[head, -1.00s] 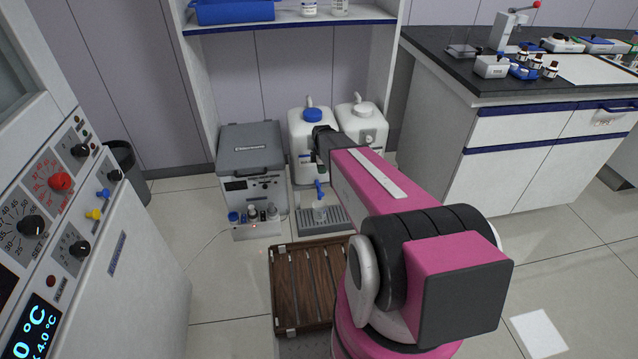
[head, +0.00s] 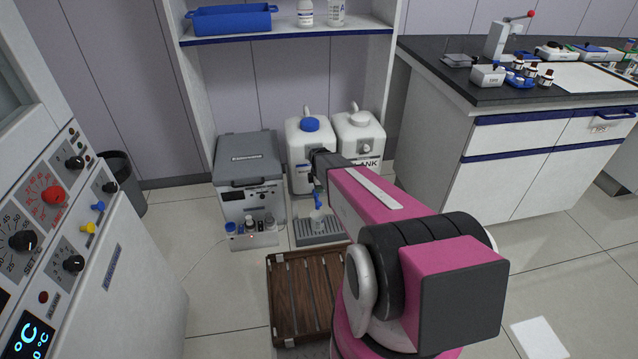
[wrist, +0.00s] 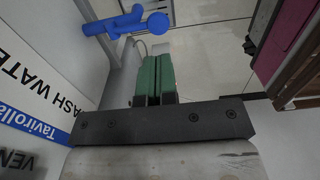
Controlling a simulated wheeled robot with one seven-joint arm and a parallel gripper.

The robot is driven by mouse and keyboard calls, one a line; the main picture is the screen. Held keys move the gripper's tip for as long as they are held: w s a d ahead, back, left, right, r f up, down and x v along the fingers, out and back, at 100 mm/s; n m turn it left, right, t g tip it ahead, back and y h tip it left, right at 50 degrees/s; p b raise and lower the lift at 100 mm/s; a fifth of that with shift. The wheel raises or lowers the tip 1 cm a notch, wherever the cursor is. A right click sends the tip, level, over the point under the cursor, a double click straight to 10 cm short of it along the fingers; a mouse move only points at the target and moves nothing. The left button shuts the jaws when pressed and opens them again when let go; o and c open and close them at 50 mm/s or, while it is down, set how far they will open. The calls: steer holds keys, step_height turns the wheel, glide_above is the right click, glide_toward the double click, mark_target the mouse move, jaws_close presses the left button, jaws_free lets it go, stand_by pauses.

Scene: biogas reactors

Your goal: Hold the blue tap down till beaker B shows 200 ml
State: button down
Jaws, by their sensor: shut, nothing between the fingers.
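The blue tap (head: 317,199) is on the front of the white container with the blue cap (head: 310,125), above a grey drip tray (head: 318,238). A small clear beaker (head: 317,218) stands under the tap; its letter and level are too small to read. In the wrist view the blue tap (wrist: 125,24) lies at the upper left, ahead of the fingertips. My gripper (wrist: 154,62) is shut and empty, its green fingers together, apart from the tap in that picture. In the head view the fingers are hard to make out behind my dark wrist.
A second white container (head: 360,140) stands to the right, lettered with a word ending in "LANK". A grey lidded box (head: 248,165) stands to the left, with small bottles (head: 250,225) before it. A slatted wooden crate (head: 300,290) lies in front on the floor.

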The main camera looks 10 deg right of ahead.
mark_target(319, 204)
step_height(319, 204, down, 7)
steer(key=shift+f, duration=0.2)
steer(key=shift+s, duration=0.1)
stand_by(0.4)
